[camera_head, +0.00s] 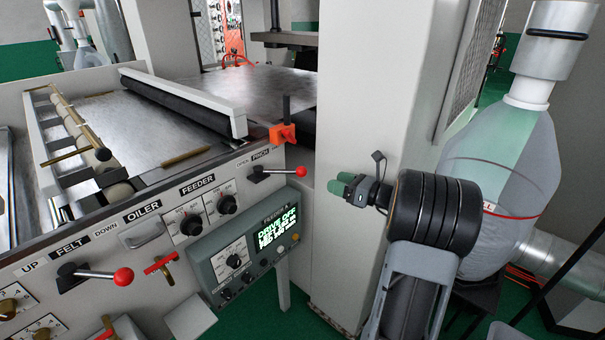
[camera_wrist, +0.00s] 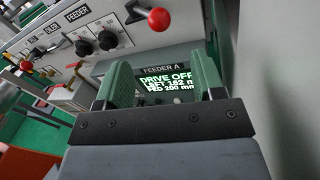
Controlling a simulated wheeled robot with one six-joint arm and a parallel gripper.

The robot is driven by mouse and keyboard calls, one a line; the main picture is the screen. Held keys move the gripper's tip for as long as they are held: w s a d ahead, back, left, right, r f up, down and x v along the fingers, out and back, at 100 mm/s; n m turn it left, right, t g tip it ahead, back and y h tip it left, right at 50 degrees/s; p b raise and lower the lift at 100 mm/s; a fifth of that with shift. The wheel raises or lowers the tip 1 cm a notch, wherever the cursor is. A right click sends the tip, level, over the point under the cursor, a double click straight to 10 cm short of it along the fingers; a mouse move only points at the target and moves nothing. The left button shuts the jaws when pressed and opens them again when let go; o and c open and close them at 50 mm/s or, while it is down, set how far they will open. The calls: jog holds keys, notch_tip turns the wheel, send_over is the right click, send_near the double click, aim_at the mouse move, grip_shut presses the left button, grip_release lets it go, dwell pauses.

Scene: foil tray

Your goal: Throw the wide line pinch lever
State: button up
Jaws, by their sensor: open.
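The pinch lever (camera_head: 276,172) sticks out to the right from the upper right corner of the machine's front panel, near the "OPEN PINCH" label. It has a metal rod and a red ball knob (camera_head: 300,171). The knob also shows at the top of the wrist view (camera_wrist: 159,19), beyond the fingertips. My gripper (camera_head: 344,184) is to the right of the knob in the head view, apart from it. In the wrist view my gripper (camera_wrist: 165,80) has its two green fingers spread wide with nothing between them.
Below the lever is a Feeder A display (camera_head: 277,228) reading "DRIVE OFF". A second red-knobbed lever (camera_head: 95,274) sits by the FELT label. An orange block (camera_head: 283,133) stands above the pinch lever. A pale column (camera_head: 375,110) rises behind my gripper.

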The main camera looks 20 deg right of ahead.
aim_at(303, 171)
jog(key=x, duration=1.2)
jog(key=shift+w+a+p, duration=0.1)
jog(key=shift+p, duration=0.2)
grip_shut()
